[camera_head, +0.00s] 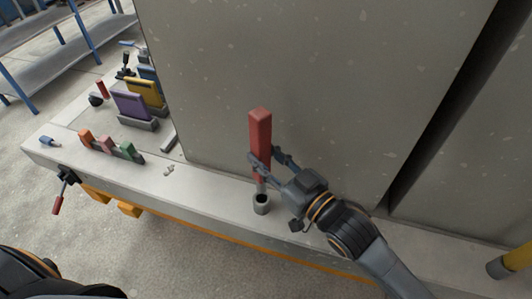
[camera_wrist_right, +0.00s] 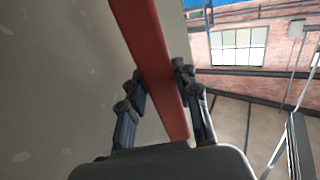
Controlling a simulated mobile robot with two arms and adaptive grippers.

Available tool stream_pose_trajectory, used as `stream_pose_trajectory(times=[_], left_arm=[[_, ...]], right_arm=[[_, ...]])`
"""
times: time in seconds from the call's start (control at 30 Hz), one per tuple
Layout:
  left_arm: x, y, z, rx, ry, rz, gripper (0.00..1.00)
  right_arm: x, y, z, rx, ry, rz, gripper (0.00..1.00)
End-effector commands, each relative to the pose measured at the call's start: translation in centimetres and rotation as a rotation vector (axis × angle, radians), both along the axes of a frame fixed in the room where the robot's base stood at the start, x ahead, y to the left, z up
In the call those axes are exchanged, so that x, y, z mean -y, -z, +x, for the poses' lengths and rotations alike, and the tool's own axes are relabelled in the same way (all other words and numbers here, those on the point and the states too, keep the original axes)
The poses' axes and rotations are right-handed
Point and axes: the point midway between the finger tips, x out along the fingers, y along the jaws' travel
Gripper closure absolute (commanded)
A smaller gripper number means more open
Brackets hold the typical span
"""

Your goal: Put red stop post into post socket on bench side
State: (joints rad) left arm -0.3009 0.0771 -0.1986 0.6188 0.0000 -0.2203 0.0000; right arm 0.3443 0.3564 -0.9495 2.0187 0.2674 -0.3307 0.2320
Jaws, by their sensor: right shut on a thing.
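The red stop post (camera_head: 260,132) stands close to upright in front of the large grey panel. My right gripper (camera_head: 268,160) is shut around its lower part. In the right wrist view the post (camera_wrist_right: 158,60) runs between the two fingers of my right gripper (camera_wrist_right: 160,90). The post's thin grey lower end shows below the fingers, just above the post socket (camera_head: 261,203), a short grey cylinder with a dark opening on the bench side. I cannot tell whether its tip is inside the opening. My left gripper is not in view.
The bench ledge (camera_head: 215,187) runs along the foot of the grey panel (camera_head: 300,60). Coloured blocks (camera_head: 110,145), a purple plate (camera_head: 132,106) and a yellow plate (camera_head: 145,90) stand at its left end. A yellow post (camera_head: 515,263) is at the lower right.

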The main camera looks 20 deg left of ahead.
Motion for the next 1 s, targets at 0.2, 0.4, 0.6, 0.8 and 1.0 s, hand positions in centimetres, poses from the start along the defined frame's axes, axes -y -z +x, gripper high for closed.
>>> stream_pose_trajectory(times=[0.2,0.4,0.6,0.8,1.0], left_arm=[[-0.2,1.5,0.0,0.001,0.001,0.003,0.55],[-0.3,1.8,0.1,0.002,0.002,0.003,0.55],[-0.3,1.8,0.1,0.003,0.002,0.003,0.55],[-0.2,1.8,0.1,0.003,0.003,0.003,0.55],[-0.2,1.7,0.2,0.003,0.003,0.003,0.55]], right_arm=[[0.0,2.1,0.0,0.002,-0.001,0.003,1.0],[0.0,2.7,0.0,0.004,-0.001,0.004,1.0],[0.0,2.7,0.0,0.004,-0.001,0.004,1.0],[0.0,2.7,0.0,0.004,-0.001,0.004,1.0],[0.0,2.6,0.0,0.004,-0.001,0.004,1.0]])
